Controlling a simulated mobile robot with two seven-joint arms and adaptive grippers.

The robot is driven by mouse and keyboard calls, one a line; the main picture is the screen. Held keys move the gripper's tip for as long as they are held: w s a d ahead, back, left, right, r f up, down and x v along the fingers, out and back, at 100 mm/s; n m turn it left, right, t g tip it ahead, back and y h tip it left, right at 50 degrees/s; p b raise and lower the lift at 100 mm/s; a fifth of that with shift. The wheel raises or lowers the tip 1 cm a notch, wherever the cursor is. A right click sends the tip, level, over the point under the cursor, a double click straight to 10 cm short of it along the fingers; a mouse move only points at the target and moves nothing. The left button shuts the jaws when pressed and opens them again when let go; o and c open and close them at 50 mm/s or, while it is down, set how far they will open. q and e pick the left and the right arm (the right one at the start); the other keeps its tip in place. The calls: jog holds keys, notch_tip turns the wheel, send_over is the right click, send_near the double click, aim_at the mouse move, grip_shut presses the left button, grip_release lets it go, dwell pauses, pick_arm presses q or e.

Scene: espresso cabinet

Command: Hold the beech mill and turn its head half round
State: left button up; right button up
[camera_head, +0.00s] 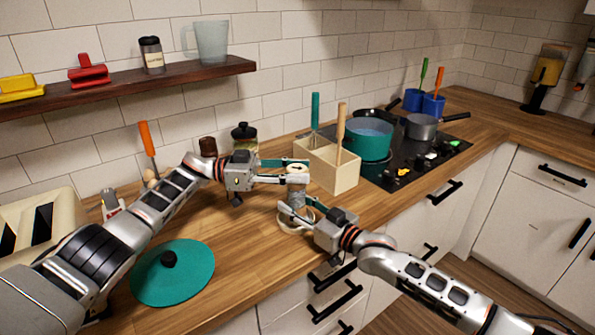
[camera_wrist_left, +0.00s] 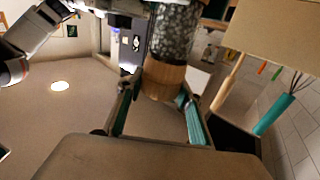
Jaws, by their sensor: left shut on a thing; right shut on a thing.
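The beech mill (camera_head: 297,190) stands on the counter near its front edge, roughly upright. It has a pale wooden head and a dark speckled body. My left gripper (camera_head: 303,172) is shut on the wooden head from the left. In the left wrist view the head (camera_wrist_left: 163,82) sits between the teal-padded fingers, with the speckled body (camera_wrist_left: 176,35) beyond it. My right gripper (camera_head: 291,212) is shut on the lower part of the mill from the front. Its fingers hide most of the mill's base.
A cream ring-shaped thing (camera_head: 296,238) lies by the right gripper. A cream utensil box (camera_head: 345,175) stands close right of the mill, with the hob and teal pot (camera_head: 367,142) beyond. A teal lid (camera_head: 172,280) lies front left. Jars (camera_head: 245,140) stand behind.

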aim_at(295, 167)
pick_arm(q)
jog(key=shift+a+f, duration=0.15)
jog(key=shift+f, duration=0.05)
dwell(0.3)
jog(key=o, duration=1.2)
jog(key=shift+w, duration=0.1)
jog(key=shift+c, duration=0.2)
jog(key=shift+r, duration=0.1)
jog(key=shift+a+r, duration=0.1)
jog(key=shift+r, duration=0.05)
notch_tip(295, 167, up, 10)
jog(key=shift+f, duration=0.1)
